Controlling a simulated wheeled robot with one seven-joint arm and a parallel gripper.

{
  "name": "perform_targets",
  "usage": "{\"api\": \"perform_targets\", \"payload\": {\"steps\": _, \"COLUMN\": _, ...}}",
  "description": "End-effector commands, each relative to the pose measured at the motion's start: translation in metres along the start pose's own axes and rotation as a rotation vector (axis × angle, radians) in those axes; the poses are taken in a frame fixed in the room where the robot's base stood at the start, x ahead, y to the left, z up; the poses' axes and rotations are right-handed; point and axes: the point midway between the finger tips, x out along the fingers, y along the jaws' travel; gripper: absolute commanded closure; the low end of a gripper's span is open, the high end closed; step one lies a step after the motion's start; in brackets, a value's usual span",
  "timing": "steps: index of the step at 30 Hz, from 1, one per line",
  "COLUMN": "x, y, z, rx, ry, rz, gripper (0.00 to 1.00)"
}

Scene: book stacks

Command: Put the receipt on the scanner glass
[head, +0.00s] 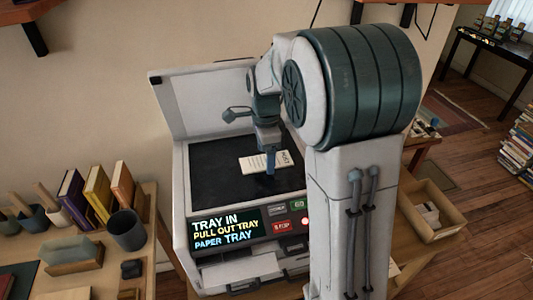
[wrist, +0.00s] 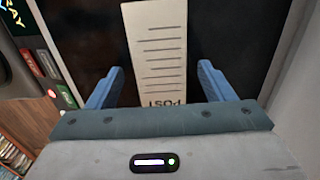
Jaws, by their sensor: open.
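The receipt (head: 258,163) is a white paper slip with printed lines and a heading at one end. It lies on the dark scanner glass (head: 213,158), and it also shows in the wrist view (wrist: 157,45) with its heading towards my gripper. The scanner's lid (head: 200,98) stands raised at the back. My gripper (head: 270,174) is over the glass at the heading end of the receipt. In the wrist view its blue fingers (wrist: 158,73) are apart, one on each side of the slip, with dark glass showing between. Whether the fingertips touch the glass I cannot tell.
The scanner's front panel (head: 228,227) reads "TRAY IN, PULL OUT TRAY, PAPER TRAY", with a red STOP button (head: 282,227) beside it. A table on the left holds upright books (head: 98,188) and a dark cup (head: 127,230). An open box (head: 428,212) stands right of my arm.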

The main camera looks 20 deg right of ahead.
Motion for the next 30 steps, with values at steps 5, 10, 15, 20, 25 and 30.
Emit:
{"api": "perform_targets", "payload": {"steps": 5, "x": -0.034, "y": -0.001, "z": 0.0, "rx": 0.0, "ry": 0.0, "rz": -0.008, "gripper": 0.25}}
{"api": "perform_targets", "payload": {"steps": 10, "x": -0.071, "y": -0.001, "z": 0.0, "rx": 0.0, "ry": 0.0, "rz": -0.007, "gripper": 0.25}}
{"api": "perform_targets", "payload": {"steps": 15, "x": -0.1, "y": -0.001, "z": 0.0, "rx": 0.0, "ry": 0.0, "rz": -0.005, "gripper": 0.25}}
{"api": "perform_targets", "payload": {"steps": 20, "x": -0.114, "y": 0.0, "z": 0.0, "rx": -0.003, "ry": 0.0, "rz": -0.004, "gripper": 0.25}}
{"api": "perform_targets", "payload": {"steps": 25, "x": -0.117, "y": 0.014, "z": -0.001, "rx": -0.095, "ry": -0.006, "rz": -0.02, "gripper": 0.25}}
{"api": "perform_targets", "payload": {"steps": 30, "x": -0.112, "y": 0.057, "z": -0.003, "rx": -0.392, "ry": -0.007, "rz": -0.072, "gripper": 0.25}}
